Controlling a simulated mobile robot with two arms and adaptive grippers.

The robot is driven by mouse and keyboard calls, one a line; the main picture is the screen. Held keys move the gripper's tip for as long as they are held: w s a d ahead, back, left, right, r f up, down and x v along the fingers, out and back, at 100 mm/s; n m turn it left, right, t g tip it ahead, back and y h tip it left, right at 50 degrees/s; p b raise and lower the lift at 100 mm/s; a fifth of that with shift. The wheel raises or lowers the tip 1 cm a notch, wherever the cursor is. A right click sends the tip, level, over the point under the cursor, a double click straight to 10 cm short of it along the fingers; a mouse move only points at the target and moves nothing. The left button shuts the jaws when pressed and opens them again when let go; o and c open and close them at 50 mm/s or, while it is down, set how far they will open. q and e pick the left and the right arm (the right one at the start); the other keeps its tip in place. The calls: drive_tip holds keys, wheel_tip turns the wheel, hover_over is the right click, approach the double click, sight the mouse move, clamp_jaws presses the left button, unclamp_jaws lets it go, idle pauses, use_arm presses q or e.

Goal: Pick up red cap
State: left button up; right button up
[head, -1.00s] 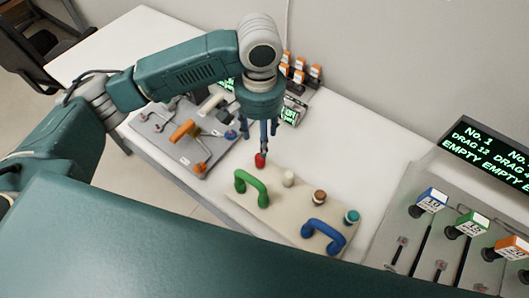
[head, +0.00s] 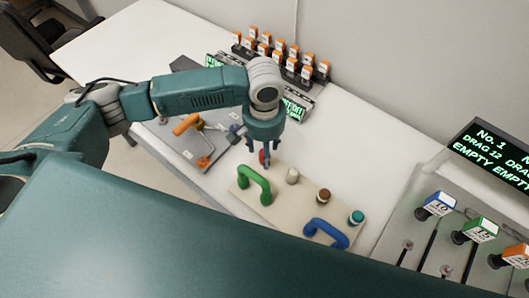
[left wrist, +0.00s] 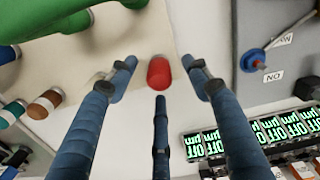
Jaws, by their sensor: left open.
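The red cap (head: 263,157) stands at the far left end of a beige board (head: 283,212) in the head view. In the left wrist view the red cap (left wrist: 159,73) is between the spread finger tips, apart from the two side fingers. My left gripper (head: 263,148) is open and just above the cap, pointing down. It also shows in the left wrist view (left wrist: 158,80), with a third finger below the cap in the picture. Whether that finger touches the cap, I cannot tell. My right gripper is not in view.
A green handle (head: 254,184), a white cap (head: 292,176), a brown cap (head: 323,196), a teal cap (head: 356,217) and a blue handle (head: 326,233) share the board. A grey panel with an orange handle (head: 186,124) lies left. Orange-topped switches (head: 280,47) stand behind.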

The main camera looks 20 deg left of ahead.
use_arm(q)
drive_tip(key=shift+f, duration=0.95)
drive_tip(key=c, duration=1.2)
drive_tip(key=shift+o, duration=0.2)
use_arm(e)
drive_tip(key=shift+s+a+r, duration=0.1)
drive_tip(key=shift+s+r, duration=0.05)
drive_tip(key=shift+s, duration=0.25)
use_arm(q)
drive_tip(key=shift+r, duration=0.8)
wheel_tip(320, 180, up, 18)
drive_tip(key=b, duration=0.2)
drive_tip(key=shift+r, duration=0.25)
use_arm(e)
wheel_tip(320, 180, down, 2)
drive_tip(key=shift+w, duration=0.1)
